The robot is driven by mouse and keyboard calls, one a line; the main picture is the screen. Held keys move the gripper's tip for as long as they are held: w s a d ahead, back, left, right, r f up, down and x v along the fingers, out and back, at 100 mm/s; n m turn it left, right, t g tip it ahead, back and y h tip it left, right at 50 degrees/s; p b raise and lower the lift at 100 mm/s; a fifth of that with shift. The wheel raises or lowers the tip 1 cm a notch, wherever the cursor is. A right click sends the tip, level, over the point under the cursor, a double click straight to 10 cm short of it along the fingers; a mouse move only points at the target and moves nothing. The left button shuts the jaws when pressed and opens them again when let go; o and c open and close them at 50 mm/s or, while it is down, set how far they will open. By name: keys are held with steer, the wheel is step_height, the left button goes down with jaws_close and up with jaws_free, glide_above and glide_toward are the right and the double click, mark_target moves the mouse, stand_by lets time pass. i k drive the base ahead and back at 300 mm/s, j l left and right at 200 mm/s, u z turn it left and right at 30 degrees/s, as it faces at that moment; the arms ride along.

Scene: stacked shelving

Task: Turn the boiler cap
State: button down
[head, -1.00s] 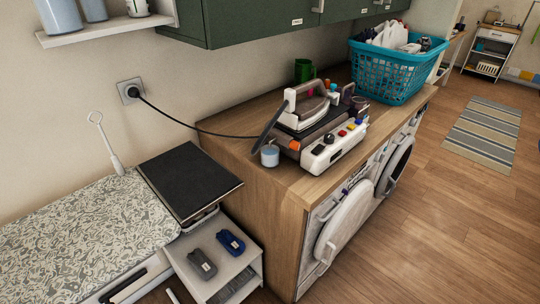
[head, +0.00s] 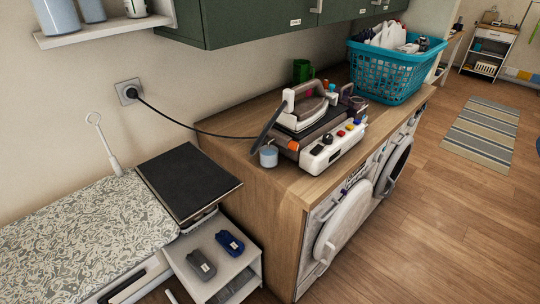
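A steam-iron boiler station (head: 325,148) stands on the wooden counter, with an iron (head: 306,104) resting on top of it. An orange round knob (head: 293,145) sits at the station's front left end. It may be the boiler cap, but it is too small to be sure. Red, yellow and blue buttons and a dark dial show on the white control panel (head: 335,146). A small light-blue cup (head: 269,156) stands just left of the station. My gripper is not in view.
The counter (head: 240,146) sits over two front-loading machines, the nearer with its door (head: 343,222) ajar. A turquoise laundry basket (head: 394,75) stands behind the station. A black cord (head: 180,119) runs from the wall socket. Green cabinets (head: 265,20) hang above.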

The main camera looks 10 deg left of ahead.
mark_target(294, 145)
steer(key=i+j+u, duration=0.1)
steer(key=i, duration=0.35)
steer(key=i+j+u, duration=0.15)
steer(key=i, duration=0.25)
